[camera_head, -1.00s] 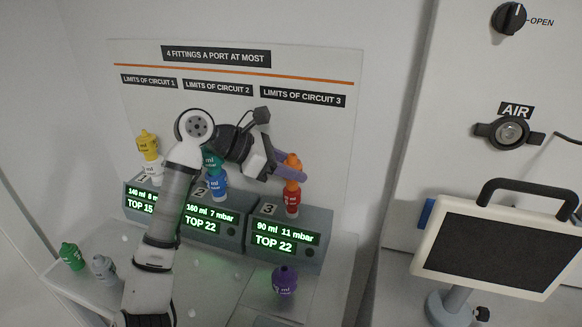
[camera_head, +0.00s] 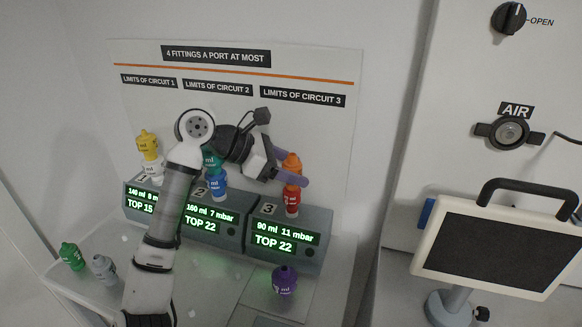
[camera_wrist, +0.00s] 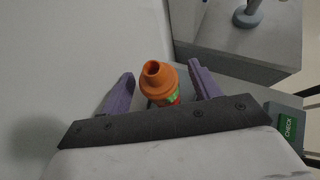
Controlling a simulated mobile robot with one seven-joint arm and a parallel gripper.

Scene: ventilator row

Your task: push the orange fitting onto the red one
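The orange fitting (camera_head: 291,162) sits upright on top of the red fitting (camera_head: 292,196), which stands on port 3 of the third box. In the wrist view the orange fitting (camera_wrist: 158,80) stands between my two purple fingers, with a gap on each side; a sliver of the red fitting (camera_wrist: 174,101) shows below it. My gripper (camera_head: 291,167) is open around the stack, its fingers apart from the fitting. One finger crosses in front of the stack in the head view and hides where the two fittings meet.
Port 2 holds a blue fitting (camera_head: 217,182) under a teal one (camera_head: 211,160). Port 1 holds a white fitting (camera_head: 153,170) under a yellow one (camera_head: 147,144). Loose green (camera_head: 72,256), grey (camera_head: 104,268) and purple (camera_head: 284,281) fittings stand on the shelf. A monitor (camera_head: 497,245) is at right.

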